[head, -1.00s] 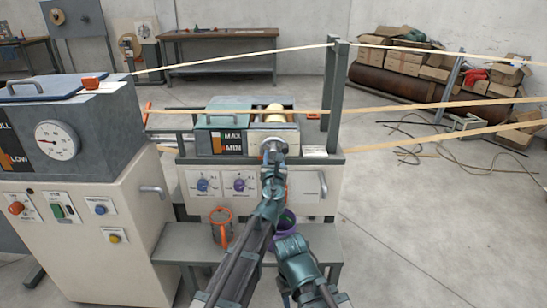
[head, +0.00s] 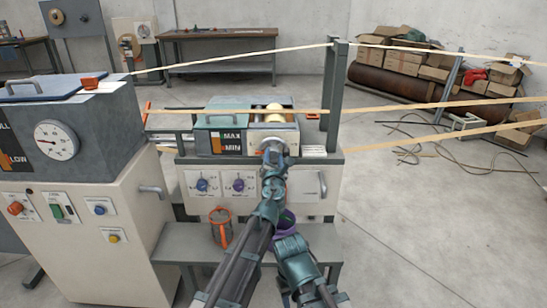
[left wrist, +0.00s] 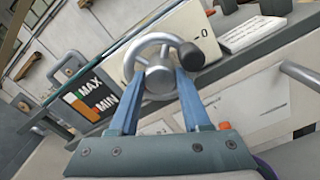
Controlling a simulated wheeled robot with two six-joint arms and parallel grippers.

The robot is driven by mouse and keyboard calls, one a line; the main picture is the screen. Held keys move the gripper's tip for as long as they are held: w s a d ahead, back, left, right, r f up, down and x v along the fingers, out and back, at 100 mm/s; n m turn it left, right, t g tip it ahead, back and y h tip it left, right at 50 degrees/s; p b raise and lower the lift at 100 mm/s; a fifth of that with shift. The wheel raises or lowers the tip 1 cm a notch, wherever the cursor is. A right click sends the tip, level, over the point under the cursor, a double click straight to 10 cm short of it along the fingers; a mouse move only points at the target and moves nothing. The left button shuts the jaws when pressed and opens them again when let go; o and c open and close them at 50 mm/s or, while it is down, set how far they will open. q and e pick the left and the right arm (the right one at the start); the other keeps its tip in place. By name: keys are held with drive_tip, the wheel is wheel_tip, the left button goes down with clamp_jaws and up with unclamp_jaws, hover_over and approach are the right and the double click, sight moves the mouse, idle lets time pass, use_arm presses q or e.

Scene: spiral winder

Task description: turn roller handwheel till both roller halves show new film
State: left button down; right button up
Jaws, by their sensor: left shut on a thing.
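The roller handwheel (left wrist: 154,75) is a small grey metal wheel with a round hub and a dark knob (left wrist: 190,61) at its upper right in the left wrist view. My left gripper (left wrist: 158,80) has its blue fingers shut on the wheel at its hub. In the head view my left gripper (head: 272,149) covers most of the wheel at the front of the machine. The cream roller (head: 274,113) shows behind it, partly hidden by a tan film strip (head: 290,111). I cannot tell the film on each roller half. No right gripper fingers show.
A MAX/MIN level plate (head: 232,143) is left of the wheel, below a green lid (head: 222,118). A grey upright post (head: 333,95) stands right of the roller.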

use_arm(q)
drive_tip(key=shift+s, duration=0.1)
drive_tip(key=shift+c, duration=1.8)
unclamp_jaws()
